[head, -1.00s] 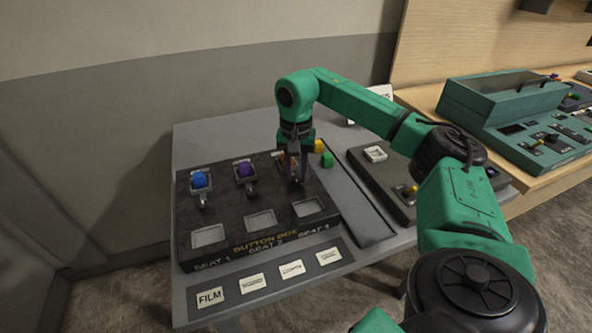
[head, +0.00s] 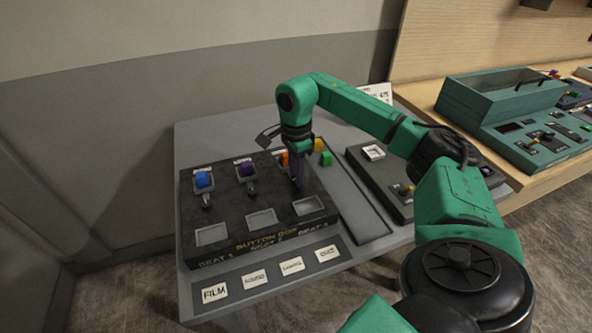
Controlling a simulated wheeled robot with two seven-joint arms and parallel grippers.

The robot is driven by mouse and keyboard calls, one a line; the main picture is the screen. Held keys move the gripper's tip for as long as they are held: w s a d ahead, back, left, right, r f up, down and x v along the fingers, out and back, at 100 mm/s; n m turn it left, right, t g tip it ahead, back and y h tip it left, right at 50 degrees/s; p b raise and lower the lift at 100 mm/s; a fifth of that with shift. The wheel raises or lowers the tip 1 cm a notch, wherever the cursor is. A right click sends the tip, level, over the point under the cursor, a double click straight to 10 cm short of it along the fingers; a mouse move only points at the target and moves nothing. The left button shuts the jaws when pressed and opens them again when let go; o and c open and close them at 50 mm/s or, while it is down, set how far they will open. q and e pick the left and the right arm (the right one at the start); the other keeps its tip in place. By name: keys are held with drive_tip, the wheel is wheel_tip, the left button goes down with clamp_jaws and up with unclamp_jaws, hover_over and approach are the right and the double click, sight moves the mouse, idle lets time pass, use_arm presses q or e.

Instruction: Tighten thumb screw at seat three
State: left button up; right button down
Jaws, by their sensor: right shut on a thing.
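The black button box (head: 225,217) lies on the grey table, with seats marked along its front edge. Seat one holds a blue button (head: 203,180) with a small thumb screw (head: 207,202) in front of it. Seat two holds a purple button (head: 246,170) with its own screw (head: 252,190). At seat three an orange button (head: 284,158) shows partly behind my right gripper (head: 298,185). That gripper points down and is shut at the seat three screw position; the screw itself is hidden by the fingers. My left gripper is not in view.
Yellow (head: 319,145) and green (head: 326,159) blocks stand just right of the box. A grey panel (head: 374,153) with a white-framed square lies further right. A label strip (head: 268,274) lies along the front. A green console (head: 500,105) stands on the wooden bench.

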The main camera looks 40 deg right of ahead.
drive_tip(key=m, duration=0.4)
drive_tip(key=m+p, duration=0.1)
drive_tip(key=shift+w+r+m, duration=0.15)
drive_tip(key=shift+r+m, duration=0.15)
drive_tip(key=shift+m, duration=0.1)
drive_tip(key=m, duration=0.5)
drive_tip(key=shift+p, duration=0.35)
drive_tip(key=m, duration=0.5)
drive_tip(key=shift+m+p, duration=0.3)
drive_tip(key=shift+m, duration=0.1)
drive_tip(key=m, duration=0.5)
drive_tip(key=shift+m, duration=0.4)
drive_tip(key=c, duration=0.6)
unclamp_jaws()
drive_tip(key=shift+f, duration=0.1)
